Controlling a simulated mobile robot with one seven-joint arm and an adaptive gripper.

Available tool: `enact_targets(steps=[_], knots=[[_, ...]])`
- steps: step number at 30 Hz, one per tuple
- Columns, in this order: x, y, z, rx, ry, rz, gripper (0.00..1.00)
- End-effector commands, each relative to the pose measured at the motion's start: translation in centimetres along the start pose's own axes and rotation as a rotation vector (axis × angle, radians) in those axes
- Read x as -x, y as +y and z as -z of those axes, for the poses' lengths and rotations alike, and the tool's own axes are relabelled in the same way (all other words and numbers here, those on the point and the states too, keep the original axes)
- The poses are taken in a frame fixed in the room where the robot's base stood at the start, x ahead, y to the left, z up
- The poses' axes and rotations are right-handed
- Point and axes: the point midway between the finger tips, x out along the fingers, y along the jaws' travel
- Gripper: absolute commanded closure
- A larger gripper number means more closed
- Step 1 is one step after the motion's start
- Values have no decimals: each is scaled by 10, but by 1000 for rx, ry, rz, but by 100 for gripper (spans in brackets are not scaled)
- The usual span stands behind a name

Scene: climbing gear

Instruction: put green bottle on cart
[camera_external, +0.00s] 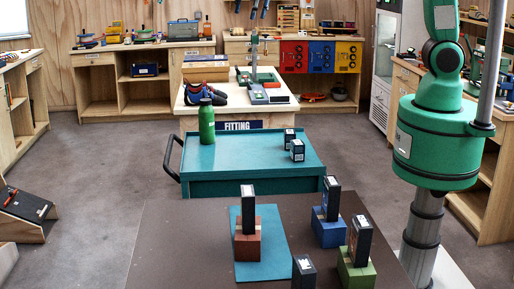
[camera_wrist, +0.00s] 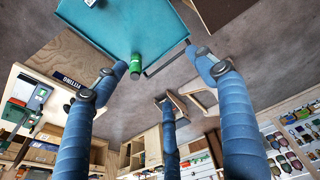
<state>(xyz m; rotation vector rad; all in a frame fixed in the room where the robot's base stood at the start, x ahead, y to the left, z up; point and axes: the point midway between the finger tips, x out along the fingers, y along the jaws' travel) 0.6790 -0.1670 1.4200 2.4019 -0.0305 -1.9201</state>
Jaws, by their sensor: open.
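The green bottle (camera_external: 206,121) stands upright on the teal cart (camera_external: 252,160), at its far left corner near the black handle. In the wrist view the bottle (camera_wrist: 136,66) is seen from above at the edge of the cart (camera_wrist: 118,25). My gripper (camera_wrist: 161,72) shows there as three blue fingers, spread open and empty. The bottle appears beside the left fingertip in the picture, but my gripper is well away from it. The external view shows my green arm at the right; the gripper is out of its frame.
Two small dark boxes (camera_external: 297,150) stand on the cart's right side; its middle is clear. A dark table (camera_external: 172,235) in front holds several coloured blocks with black boxes. Behind the cart is a fitting bench (camera_external: 196,104) with shoes. Cart handle (camera_external: 172,158) juts left.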

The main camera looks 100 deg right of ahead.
Motion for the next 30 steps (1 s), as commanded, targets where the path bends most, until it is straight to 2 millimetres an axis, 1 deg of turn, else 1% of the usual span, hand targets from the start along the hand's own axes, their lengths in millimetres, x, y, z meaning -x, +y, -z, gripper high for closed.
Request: enact_targets(steps=[1, 6, 11, 15, 22, 30], knots=[[12, -10, -10, 1, 12, -1, 30], [43, -38, -43, -4, 44, -1, 30], [66, -63, -78, -9, 73, 0, 30], [83, -82, -109, -13, 99, 2, 30], [102, -112, -164, -20, 143, 9, 30], [112, -141, -230, -29, 192, 22, 30]])
